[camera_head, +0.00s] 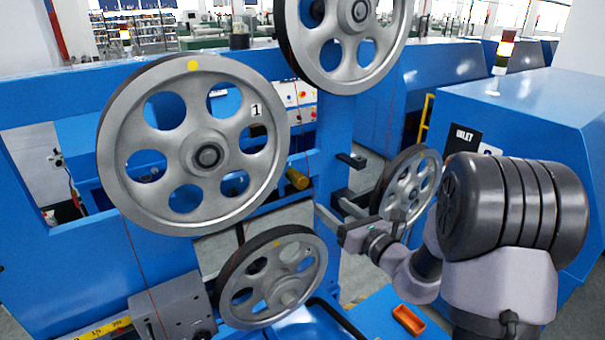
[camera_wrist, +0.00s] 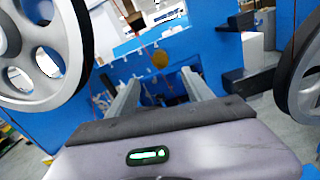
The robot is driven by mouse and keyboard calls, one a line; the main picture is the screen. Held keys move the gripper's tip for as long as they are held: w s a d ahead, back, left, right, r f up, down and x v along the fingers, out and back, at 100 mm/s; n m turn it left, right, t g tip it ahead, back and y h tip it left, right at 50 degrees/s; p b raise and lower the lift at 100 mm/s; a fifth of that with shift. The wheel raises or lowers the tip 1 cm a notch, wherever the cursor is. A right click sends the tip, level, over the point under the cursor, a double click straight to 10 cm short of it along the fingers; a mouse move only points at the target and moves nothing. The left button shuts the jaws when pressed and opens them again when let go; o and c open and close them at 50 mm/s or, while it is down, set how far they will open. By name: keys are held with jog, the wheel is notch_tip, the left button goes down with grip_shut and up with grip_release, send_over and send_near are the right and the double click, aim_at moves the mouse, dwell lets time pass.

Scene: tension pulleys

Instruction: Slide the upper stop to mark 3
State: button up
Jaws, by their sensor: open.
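I cannot tell for sure that the upper block is the upper stop, and no mark 3 is readable. My gripper (camera_head: 343,231) is in front of the upright, below the dark block and to the right of the lower pulley. In the wrist view my gripper (camera_wrist: 160,85) has its two fingers apart with nothing between them. A yellow knob (camera_head: 297,179) lies beyond the fingers; it also shows in the wrist view (camera_wrist: 160,59).
A large spoked pulley (camera_head: 245,171) marked 1 stands at left. Other pulleys are at the top (camera_head: 383,67), below (camera_head: 240,308) and right (camera_head: 381,200), close around my arm. Thin red threads run between them. An orange tray (camera_head: 408,320) lies low in front.

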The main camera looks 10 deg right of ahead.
aim_at(303, 183)
jog(key=p+x, duration=0.2)
jog(key=x, duration=1.3)
jog(key=shift+d, duration=0.1)
grip_shut()
jog(key=a, duration=0.1)
jog(key=s+a, duration=0.1)
jog(key=a, duration=0.1)
jog(key=s+a+b, duration=0.1)
jog(key=shift+a, duration=0.3)
grip_release()
